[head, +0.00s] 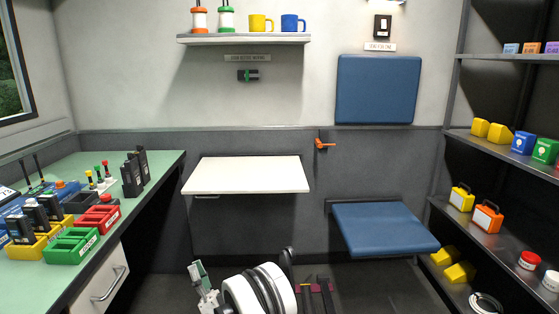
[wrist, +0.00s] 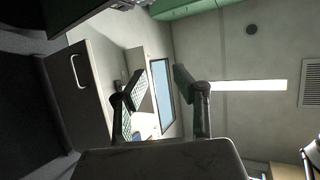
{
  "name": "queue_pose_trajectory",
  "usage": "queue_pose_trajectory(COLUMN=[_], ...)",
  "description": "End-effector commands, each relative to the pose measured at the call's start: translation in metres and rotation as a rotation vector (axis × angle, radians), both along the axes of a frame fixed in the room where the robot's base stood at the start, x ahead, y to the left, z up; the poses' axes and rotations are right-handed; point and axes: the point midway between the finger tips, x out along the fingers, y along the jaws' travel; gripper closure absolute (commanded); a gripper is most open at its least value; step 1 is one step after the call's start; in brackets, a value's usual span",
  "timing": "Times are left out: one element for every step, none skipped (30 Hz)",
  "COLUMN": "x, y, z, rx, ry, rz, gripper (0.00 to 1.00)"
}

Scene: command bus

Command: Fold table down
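The white table (head: 247,174) stands out level from the dark lower wall in the middle of the head view. A small part of its support shows under its left front edge. My gripper (head: 203,284) is low in the head view, below and in front of the table and apart from it. In the wrist view its two fingers with green pads (wrist: 157,92) are spread, with nothing between them. The table cannot be made out in the wrist view.
A blue seat (head: 385,228) juts out right of the table, with an orange handle (head: 324,144) on the wall between. A green-topped desk (head: 145,165) with radios and bins stands left. Shelves (head: 515,145) stand right. A white shelf (head: 245,39) with mugs is above the table.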

Motion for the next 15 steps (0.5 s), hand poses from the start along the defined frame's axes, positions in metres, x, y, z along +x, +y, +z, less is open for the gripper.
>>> queue_pose_trajectory(x=[0.009,0.013,0.018,0.022,0.026,0.032,0.036,0.040,0.046,0.051,0.056,0.063,0.067,0.073,0.081], y=[-0.002,-0.002,-0.003,-0.004,-0.004,-0.005,-0.006,-0.008,-0.010,-0.011,-0.013,-0.015,-0.017,-0.020,-0.024], z=[0.010,0.015,0.020,0.024,0.028,0.035,0.039,0.044,0.051,0.056,0.062,0.070,0.077,0.084,0.093], rx=[-0.012,-0.018,-0.027,-0.035,-0.043,-0.052,-0.060,-0.069,-0.080,-0.090,-0.099,-0.115,-0.126,-0.140,-0.159], ry=[0.010,0.018,0.025,0.032,0.038,0.047,0.054,0.063,0.071,0.081,0.088,0.101,0.111,0.123,0.138], rz=[-0.018,-0.026,-0.038,-0.047,-0.058,-0.069,-0.080,-0.091,-0.105,-0.117,-0.129,-0.146,-0.161,-0.176,-0.197], gripper=[0.72,0.72,0.72,0.72,0.72,0.72,0.72,0.72,0.72,0.72,0.72,0.72,0.72,0.72,0.72])
